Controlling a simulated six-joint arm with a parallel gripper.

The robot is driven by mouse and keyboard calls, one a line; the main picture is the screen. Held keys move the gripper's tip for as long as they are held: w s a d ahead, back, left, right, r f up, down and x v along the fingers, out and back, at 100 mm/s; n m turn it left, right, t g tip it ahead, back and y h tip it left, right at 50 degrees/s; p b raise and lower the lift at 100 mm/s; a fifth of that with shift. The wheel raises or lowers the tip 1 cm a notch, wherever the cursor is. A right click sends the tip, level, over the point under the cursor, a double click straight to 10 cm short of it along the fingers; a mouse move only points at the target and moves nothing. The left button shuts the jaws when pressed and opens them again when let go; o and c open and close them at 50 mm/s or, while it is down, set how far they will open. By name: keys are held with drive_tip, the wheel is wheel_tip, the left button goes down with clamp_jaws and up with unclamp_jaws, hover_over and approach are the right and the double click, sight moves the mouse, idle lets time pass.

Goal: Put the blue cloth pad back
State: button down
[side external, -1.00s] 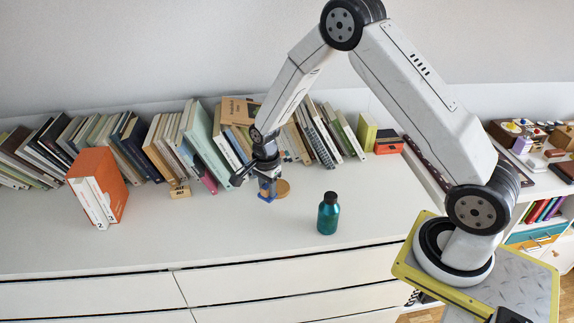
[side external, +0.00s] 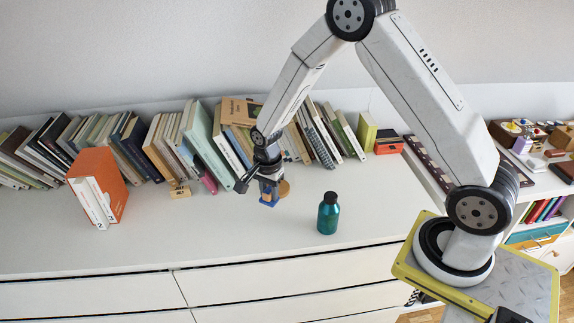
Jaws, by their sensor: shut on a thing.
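The blue cloth pad (side external: 268,203) shows as a small blue patch at the tips of my gripper (side external: 269,190). My gripper points down and is shut on the pad, at or just above the white dresser top; I cannot tell whether the pad touches the surface. The fingers hide part of the pad. A round tan disc (side external: 285,188) lies just behind and to the right of the gripper. The dresser's drawers (side external: 80,294) look shut in this view.
A teal bottle (side external: 328,214) stands upright to the right of my gripper. The front dresser top (side external: 200,245) is clear.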

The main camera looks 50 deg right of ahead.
drive_tip(key=s+a+r+n, duration=0.2)
drive_tip(key=s+a+n, duration=0.1)
drive_tip(key=s, duration=0.3)
drive_tip(key=s+a+r+n, duration=0.2)
drive_tip(key=s+a+n, duration=0.1)
drive_tip(key=s+n, duration=0.1)
drive_tip(key=shift+s, duration=0.9)
hover_over(248, 236)
drive_tip(key=shift+s+f, duration=0.15)
drive_tip(key=shift+f, duration=2.15)
drive_tip(key=shift+s+f, duration=0.1)
drive_tip(key=shift+f, duration=2.2)
drive_tip(key=shift+w+f, duration=0.25)
drive_tip(key=shift+f, duration=1.6)
drive_tip(key=shift+f, duration=0.15)
